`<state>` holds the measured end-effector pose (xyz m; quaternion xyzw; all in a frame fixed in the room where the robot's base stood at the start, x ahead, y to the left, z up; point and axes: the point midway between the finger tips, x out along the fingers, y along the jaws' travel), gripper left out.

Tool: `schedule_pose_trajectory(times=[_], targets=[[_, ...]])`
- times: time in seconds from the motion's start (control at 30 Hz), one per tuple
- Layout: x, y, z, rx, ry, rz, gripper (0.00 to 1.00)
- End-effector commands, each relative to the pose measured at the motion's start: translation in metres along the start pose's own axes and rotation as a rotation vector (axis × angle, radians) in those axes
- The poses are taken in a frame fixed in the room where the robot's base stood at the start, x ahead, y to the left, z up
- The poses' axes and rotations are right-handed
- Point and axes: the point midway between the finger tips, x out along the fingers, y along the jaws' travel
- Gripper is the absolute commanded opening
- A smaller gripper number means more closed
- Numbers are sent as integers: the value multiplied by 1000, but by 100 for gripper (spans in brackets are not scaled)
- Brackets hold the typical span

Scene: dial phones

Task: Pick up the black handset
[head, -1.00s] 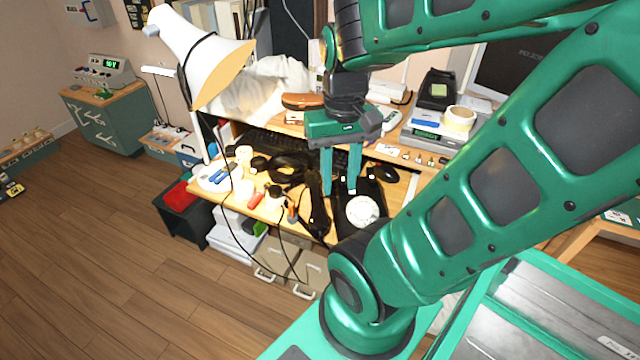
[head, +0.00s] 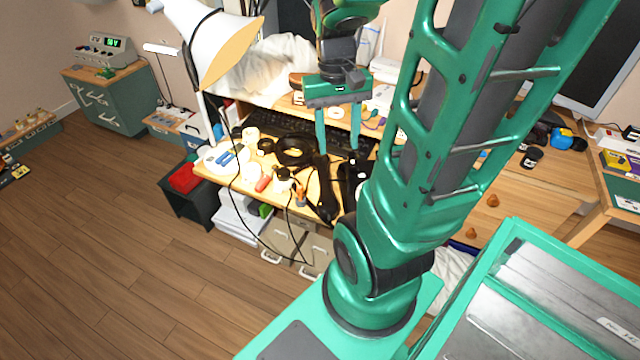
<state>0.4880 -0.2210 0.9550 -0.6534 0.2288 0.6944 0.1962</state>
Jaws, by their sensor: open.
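A long black handset (head: 325,192) lies near the front edge of the cluttered desk, in the head view. Beside it on the right is a black phone body (head: 347,178), largely hidden behind my arm. My gripper (head: 338,149) is open and empty, its two green fingers pointing down. In the picture the fingertips are just above the handset's far end, in front of the dark keyboard. I cannot tell their exact height, but I see no contact.
A white lamp (head: 205,45) rises at the desk's left. Black headphones (head: 293,151), a red-handled tool (head: 263,184) and small parts crowd the desk left of the handset. A loose cable hangs over the front edge. Open wooden floor (head: 100,240) lies to the left.

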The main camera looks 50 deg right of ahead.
Motion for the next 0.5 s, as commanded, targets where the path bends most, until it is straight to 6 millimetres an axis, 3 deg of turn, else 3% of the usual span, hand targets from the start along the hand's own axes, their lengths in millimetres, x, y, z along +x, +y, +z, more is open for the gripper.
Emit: schedule_pose_trajectory(times=[0.3, 0.5], targets=[[58, -5, -87, 40, -63, 0, 47], [103, -9, -129, 62, -94, -34, 47]])
